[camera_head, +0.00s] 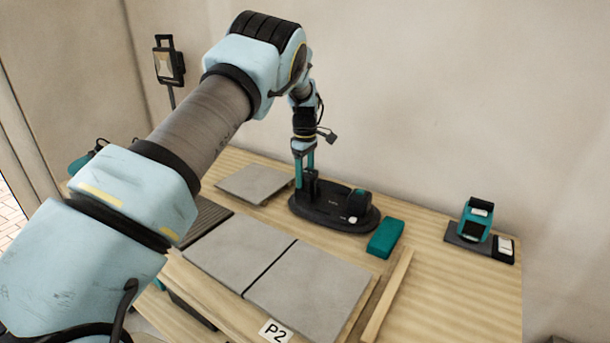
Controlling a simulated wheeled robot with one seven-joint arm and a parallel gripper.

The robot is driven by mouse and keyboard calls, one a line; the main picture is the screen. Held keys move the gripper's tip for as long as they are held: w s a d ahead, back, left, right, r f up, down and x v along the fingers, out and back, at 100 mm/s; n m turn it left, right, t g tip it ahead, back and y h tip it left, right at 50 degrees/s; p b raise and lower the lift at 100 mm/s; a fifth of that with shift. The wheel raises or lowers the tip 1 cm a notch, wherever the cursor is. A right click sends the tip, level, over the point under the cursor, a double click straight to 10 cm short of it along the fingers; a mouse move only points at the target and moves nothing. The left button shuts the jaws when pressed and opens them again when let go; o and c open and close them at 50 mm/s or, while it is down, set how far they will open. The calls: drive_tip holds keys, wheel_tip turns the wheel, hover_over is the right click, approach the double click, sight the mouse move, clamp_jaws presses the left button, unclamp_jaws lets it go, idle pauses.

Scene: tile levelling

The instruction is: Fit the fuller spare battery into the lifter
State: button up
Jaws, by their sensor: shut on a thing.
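The lifter (332,220) is a black oval pad with a dark raised housing at its right end. It lies on the wooden bench behind the grey tiles. My gripper (304,175) points down over the lifter's left end, its teal fingers shut on a dark block. The block is small and partly hidden, so I cannot tell whether it is a battery or whether it touches the lifter. A small black block with a white label (505,246), which looks like a battery, lies at the right beside a teal device (475,218). No charge marking is readable.
Another tile (253,184) lies at the back left. A teal block (386,238) and a wooden strip (387,295) are right of the lifter.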

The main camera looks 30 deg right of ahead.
drive_tip(key=shift+f, duration=0.45)
idle(0.3)
drive_tip(key=o, duration=1.5)
drive_tip(key=shift+c, duration=0.2)
drive_tip(key=shift+r, duration=0.1)
